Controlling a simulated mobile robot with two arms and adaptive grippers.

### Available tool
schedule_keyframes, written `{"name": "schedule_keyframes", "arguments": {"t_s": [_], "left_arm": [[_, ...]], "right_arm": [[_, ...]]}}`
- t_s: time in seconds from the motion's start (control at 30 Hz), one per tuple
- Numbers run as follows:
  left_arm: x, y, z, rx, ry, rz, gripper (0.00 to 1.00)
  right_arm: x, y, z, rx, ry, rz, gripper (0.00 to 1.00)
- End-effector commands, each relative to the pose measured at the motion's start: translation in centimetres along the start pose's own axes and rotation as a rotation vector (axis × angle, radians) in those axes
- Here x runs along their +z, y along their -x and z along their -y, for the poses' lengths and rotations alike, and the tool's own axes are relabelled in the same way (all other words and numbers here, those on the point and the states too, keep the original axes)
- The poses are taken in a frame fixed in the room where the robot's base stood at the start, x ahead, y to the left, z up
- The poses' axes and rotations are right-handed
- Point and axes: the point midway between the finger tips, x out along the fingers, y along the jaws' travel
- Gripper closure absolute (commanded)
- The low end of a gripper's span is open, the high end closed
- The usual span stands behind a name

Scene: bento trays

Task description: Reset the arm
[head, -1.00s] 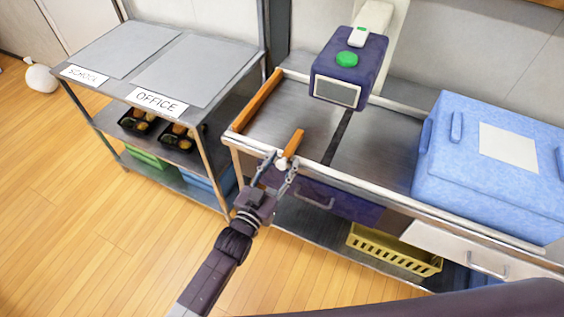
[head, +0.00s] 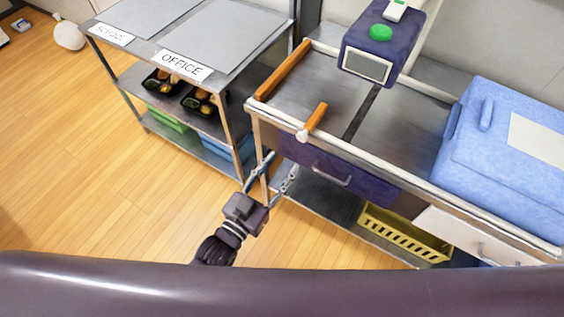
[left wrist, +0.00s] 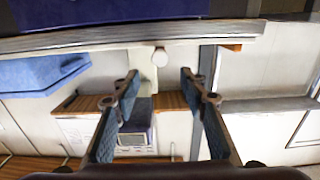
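My left gripper (head: 273,172) is open and empty, in front of the counter's front edge and below the short orange bar with a white knob (head: 305,133). In the left wrist view my left gripper (left wrist: 160,88) shows two parted fingers with blue pads and nothing between them. A round pale knob (left wrist: 160,57) shows beyond the fingertips, apart from them. My right gripper is not in view.
The metal counter (head: 400,130) carries a dark blue device (head: 380,42) and a large blue box (head: 500,150). A purple drawer front (head: 335,172) and yellow basket (head: 402,237) are below. At left stands a shelf with OFFICE sign (head: 186,66) and food trays (head: 204,103).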

Motion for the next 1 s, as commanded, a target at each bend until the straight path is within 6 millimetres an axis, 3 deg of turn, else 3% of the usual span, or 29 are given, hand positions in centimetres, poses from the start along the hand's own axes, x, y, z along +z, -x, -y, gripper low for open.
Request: {"name": "schedule_keyframes", "arguments": {"t_s": [0.37,0.47,0.57,0.67,0.77,0.87,1.0], "left_arm": [[0.0,-0.1,0.0,0.000,0.000,0.000,0.60],[1.2,0.1,0.3,-0.007,0.000,0.025,0.60],[5.0,0.7,1.1,-0.027,0.000,0.106,0.60],[11.2,2.4,2.5,-0.062,0.002,0.244,0.60],[18.2,5.4,3.9,-0.102,0.011,0.407,0.60],[24.7,9.4,4.9,-0.139,0.027,0.571,0.60],[32.9,16.5,5.4,-0.184,0.058,0.802,0.60]], "right_arm": [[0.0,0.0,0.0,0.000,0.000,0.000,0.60],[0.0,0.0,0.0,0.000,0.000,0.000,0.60],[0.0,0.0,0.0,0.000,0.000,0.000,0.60],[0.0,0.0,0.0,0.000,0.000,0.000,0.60],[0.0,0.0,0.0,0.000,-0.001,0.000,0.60],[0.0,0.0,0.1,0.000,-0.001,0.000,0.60],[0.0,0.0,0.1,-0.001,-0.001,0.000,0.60]]}}
